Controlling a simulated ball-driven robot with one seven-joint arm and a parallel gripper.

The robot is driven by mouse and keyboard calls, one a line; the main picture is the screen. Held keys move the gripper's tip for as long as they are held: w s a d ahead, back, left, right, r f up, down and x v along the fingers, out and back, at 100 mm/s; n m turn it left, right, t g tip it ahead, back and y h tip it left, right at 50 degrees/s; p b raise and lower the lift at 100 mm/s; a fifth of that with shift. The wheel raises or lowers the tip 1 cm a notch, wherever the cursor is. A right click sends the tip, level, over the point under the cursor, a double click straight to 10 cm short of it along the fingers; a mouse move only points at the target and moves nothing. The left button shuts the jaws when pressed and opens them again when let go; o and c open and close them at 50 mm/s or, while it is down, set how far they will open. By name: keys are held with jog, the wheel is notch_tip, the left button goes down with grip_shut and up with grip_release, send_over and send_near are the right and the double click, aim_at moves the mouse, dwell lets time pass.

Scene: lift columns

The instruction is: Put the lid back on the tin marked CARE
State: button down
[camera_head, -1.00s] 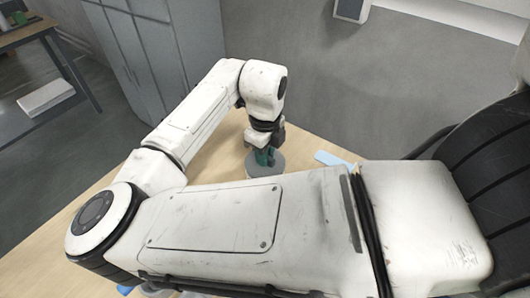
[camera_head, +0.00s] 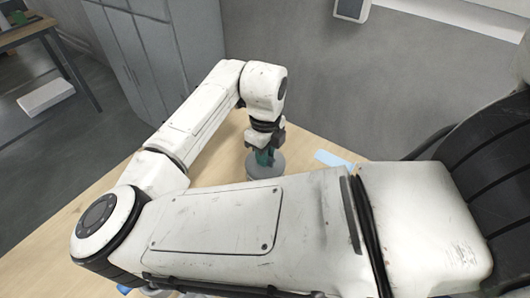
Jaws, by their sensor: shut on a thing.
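My gripper (camera_head: 264,150) points down at the far part of the wooden table, with its jaws shut on a grey round lid (camera_head: 266,170). A teal part shows between the jaws just above the grey disc. I cannot tell whether the grey disc rests on something or hangs above the table. No marking that reads CARE can be seen. My own arm covers much of the table, and any tin there is hidden or too cut off to identify.
A light blue flat item (camera_head: 333,159) lies on the wooden table (camera_head: 112,207) right of my gripper. Pale objects peek out below my arm at the bottom edge. Grey cabinets (camera_head: 165,60) and a grey wall stand behind. The table's left part is clear.

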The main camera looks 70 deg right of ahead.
jog(key=c, duration=0.5)
grip_release()
jog(key=shift+r, duration=0.15)
jog(key=shift+r+p, duration=2.75)
jog(key=shift+r, duration=0.65)
jog(key=shift+c, duration=0.3)
grip_shut()
